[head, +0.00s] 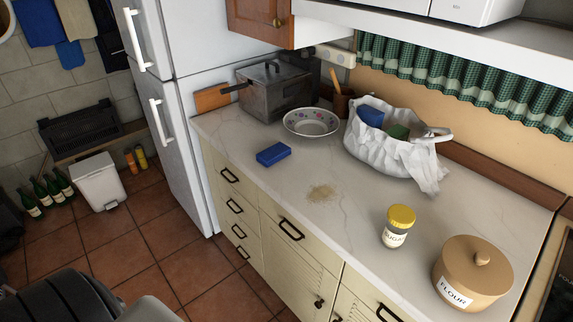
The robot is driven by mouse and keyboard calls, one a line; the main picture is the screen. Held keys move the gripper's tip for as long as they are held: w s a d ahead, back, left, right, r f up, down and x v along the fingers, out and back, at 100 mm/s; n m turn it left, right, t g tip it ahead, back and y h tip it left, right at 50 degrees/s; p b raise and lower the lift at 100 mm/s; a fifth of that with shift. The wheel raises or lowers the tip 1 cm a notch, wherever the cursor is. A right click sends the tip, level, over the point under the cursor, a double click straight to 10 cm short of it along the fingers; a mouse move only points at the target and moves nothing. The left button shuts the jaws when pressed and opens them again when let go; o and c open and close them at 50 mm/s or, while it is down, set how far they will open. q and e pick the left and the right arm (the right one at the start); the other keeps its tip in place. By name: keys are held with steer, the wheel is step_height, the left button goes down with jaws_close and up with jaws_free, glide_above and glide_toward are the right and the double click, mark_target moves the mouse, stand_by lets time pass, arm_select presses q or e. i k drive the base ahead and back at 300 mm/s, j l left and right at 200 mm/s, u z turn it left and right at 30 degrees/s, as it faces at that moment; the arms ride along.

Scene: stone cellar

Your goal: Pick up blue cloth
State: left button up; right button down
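A small blue block-shaped item, which looks like a folded blue cloth (273,154), lies flat on the pale marble counter (255,186) near its front edge. It sits in front of a flower-patterned bowl (311,122), apart from it. Larger blue cloths (38,22) hang on the wall at the far upper left. Another blue item (370,116) sticks out of a white plastic bag (386,155) on the counter. Neither of my grippers shows in the head view.
A pile of crumbs (320,193) lies right of the folded blue item. A sugar jar (397,228) and a flour canister (472,276) stand at the right. A grey pot (278,92) stands behind the bowl. A white fridge (178,120) borders the counter's left end. Tiled floor (150,235) is open in front.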

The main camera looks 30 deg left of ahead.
mark_target(275, 153)
steer(key=i+j, duration=0.25)
steer(key=j, duration=0.15)
steer(key=i+j, duration=0.2)
steer(key=j, duration=0.15)
steer(key=i+j+u, duration=0.1)
steer(key=i+j, duration=0.15)
steer(key=j, duration=0.15)
